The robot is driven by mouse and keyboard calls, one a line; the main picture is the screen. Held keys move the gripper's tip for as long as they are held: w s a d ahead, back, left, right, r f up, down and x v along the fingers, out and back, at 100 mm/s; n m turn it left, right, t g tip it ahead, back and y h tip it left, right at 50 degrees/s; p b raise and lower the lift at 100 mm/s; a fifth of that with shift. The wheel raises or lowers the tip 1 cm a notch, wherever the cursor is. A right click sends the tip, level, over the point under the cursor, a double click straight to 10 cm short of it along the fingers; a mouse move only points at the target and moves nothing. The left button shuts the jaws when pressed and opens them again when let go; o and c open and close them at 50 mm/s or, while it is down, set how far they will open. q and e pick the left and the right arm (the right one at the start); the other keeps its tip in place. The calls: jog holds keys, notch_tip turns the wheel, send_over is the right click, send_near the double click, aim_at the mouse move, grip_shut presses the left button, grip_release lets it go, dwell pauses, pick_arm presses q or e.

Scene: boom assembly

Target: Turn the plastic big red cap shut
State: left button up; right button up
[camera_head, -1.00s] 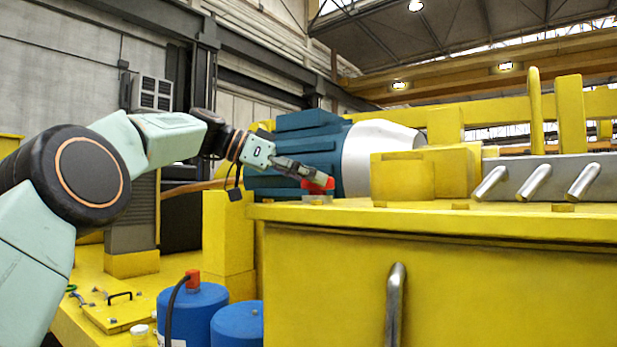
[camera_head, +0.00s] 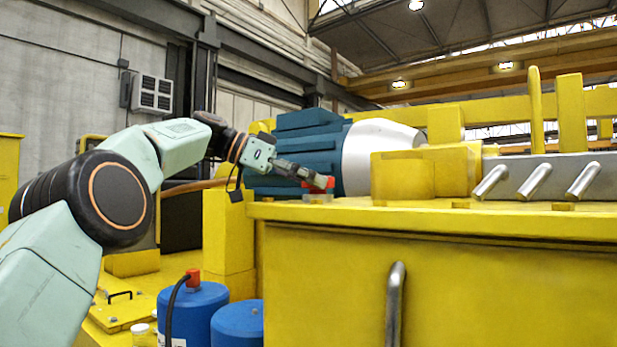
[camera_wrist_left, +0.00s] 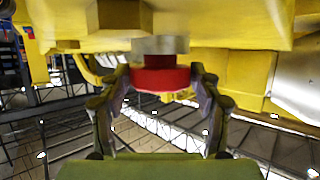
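The big red cap (camera_head: 323,182) sits on a short grey neck (camera_head: 317,197) at the left end of the yellow housing's top. My left gripper (camera_head: 312,178) reaches it from the left, its fingers partly covering the cap. In the left wrist view, the red cap (camera_wrist_left: 160,79) lies between the two fingertips, one against each side, with the grey neck (camera_wrist_left: 160,46) behind it. The fingers look closed on the cap. My right gripper is not in view.
The yellow housing (camera_head: 430,270) with a metal handle (camera_head: 395,300) fills the lower right. A blue-green motor (camera_head: 305,150) stands behind the cap. Blue tanks (camera_head: 203,305), one with a red fitting (camera_head: 193,276), stand below my left arm. Grey metal pegs (camera_head: 533,183) are at right.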

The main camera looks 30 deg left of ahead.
pick_arm(q)
jog(key=o, duration=0.3)
jog(key=shift+w+d+r, duration=0.1)
jog(key=shift+r, duration=0.1)
jog(key=shift+s+a+r, duration=0.25)
jog(key=shift+s+a, duration=0.05)
jog(key=shift+a, duration=0.1)
jog(key=s+a, duration=0.2)
jog(key=a, duration=0.1)
jog(key=s+a, duration=0.3)
jog(key=a, duration=0.1)
jog(key=s+a, duration=0.3)
jog(key=a, duration=0.1)
jog(key=shift+a+r, duration=0.1)
jog(key=shift+r, duration=0.25)
jog(key=shift+s, duration=0.2)
